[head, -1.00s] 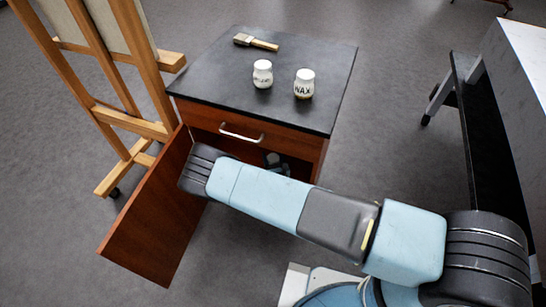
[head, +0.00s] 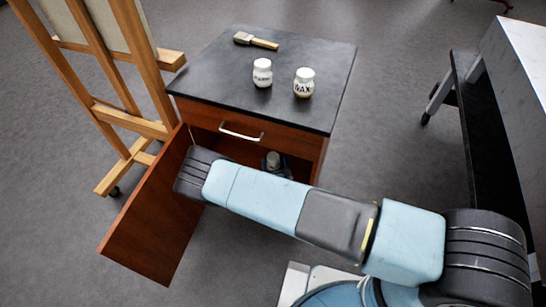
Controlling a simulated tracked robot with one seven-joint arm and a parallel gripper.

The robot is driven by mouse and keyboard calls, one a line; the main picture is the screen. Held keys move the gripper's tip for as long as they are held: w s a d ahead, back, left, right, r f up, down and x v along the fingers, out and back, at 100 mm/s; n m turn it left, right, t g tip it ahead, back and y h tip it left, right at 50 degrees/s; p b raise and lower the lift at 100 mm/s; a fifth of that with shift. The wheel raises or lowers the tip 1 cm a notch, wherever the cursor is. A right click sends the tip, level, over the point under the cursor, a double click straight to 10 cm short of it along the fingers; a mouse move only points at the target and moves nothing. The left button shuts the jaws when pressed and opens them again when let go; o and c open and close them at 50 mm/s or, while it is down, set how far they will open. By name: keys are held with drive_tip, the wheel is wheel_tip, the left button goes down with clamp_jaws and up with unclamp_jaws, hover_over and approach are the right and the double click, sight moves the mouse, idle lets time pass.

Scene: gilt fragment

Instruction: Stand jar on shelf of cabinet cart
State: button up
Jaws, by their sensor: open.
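The cabinet cart (head: 318,112) has a dark top and red-brown sides, and its door (head: 150,225) stands swung open to the front left. Inside the shadowed opening is a small grey rounded shape (head: 273,159), jar-like, apparently upright; I cannot tell surely that it is a jar. Dark parts beside it seem to be my gripper (head: 284,170), open, mostly hidden behind my blue arm. The shelf is also hidden. Two white jars stand upright on the cart's top: one marked WAX (head: 304,83) and another lettered jar (head: 262,73) to its left.
A flat brush (head: 256,41) lies at the back of the cart's top. The closed drawer with its handle (head: 241,132) is above the opening. A wooden easel (head: 130,120) stands close on the left. A white-topped table (head: 520,60) is at right. Floor between is clear.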

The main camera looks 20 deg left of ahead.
drive_tip(key=v, duration=0.8)
drive_tip(key=shift+s, duration=0.2)
